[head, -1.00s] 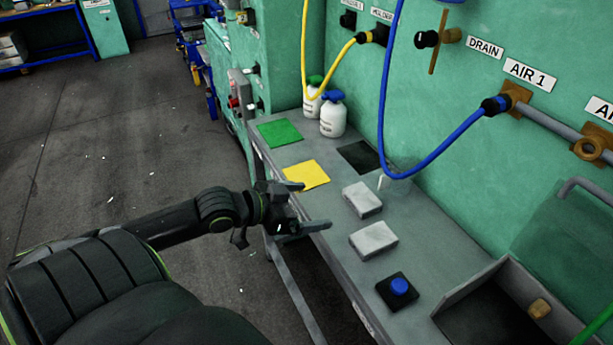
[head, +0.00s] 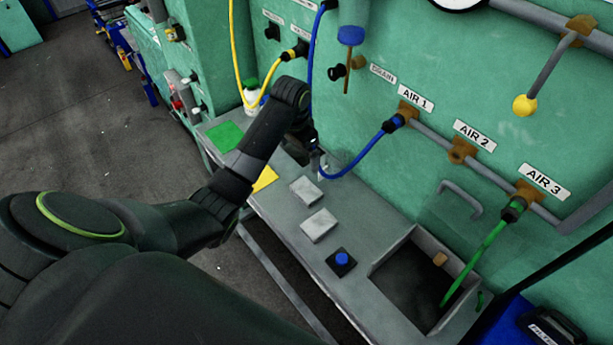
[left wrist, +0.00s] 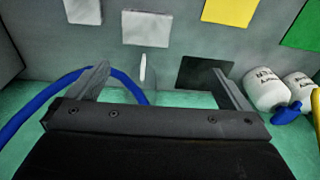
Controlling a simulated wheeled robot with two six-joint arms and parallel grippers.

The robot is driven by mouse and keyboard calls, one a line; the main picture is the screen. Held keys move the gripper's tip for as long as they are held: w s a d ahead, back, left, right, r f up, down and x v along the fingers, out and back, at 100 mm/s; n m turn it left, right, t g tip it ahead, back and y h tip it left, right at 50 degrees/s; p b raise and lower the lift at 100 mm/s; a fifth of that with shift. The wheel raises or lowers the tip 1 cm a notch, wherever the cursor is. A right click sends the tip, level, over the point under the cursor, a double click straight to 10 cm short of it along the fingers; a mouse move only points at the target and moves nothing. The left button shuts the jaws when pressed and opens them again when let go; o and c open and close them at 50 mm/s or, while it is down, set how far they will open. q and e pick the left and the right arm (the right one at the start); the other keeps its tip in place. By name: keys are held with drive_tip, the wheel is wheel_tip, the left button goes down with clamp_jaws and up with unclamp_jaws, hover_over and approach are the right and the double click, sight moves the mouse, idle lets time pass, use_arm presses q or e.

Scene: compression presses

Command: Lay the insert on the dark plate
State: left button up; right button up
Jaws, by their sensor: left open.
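The dark plate (left wrist: 205,75) lies flat on the grey bench in the left wrist view; in the head view my left arm mostly hides it. A thin pale upright piece (left wrist: 143,70), which I take to be the insert, stands beside the plate, apart from it. In the head view only a small part of this piece (head: 322,166) shows, close to the gripper. My left gripper (left wrist: 160,72) is open and empty, its fingers spread with the pale piece between their lines of sight. In the head view the gripper (head: 312,152) is over the bench near the wall. The right gripper is out of view.
A blue hose (head: 355,160) loops down close to the gripper. Two pale blocks (head: 307,190) (head: 319,225), a blue button (head: 342,259), a green square (head: 225,136) and a yellow square (head: 265,179) are on the bench. White bottles (left wrist: 266,90) stand by the wall.

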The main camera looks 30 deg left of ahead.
use_arm(q)
wheel_tip(320, 180, up, 3)
drive_tip(key=d+g, duration=0.1)
drive_tip(key=d, duration=0.1)
drive_tip(key=b, duration=0.7)
hover_over(306, 189)
wheel_tip(306, 189, down, 8)
wheel_tip(306, 189, down, 4)
drive_tip(key=shift+s+d+r+p, duration=0.15)
drive_tip(key=shift+r+p, duration=0.1)
drive_tip(key=shift+p, duration=0.55)
drive_tip(key=shift+m, duration=0.3)
drive_tip(key=shift+w+f+p, duration=0.2)
drive_tip(key=shift+f+p, duration=0.35)
drive_tip(key=shift+f, duration=2.5)
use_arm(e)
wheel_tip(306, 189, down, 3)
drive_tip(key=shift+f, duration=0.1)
use_arm(q)
drive_tip(key=c, duration=1)
drive_tip(key=shift+w+r, duration=0.1)
drive_tip(key=shift+r, duration=0.05)
drive_tip(key=shift+c, duration=1.4)
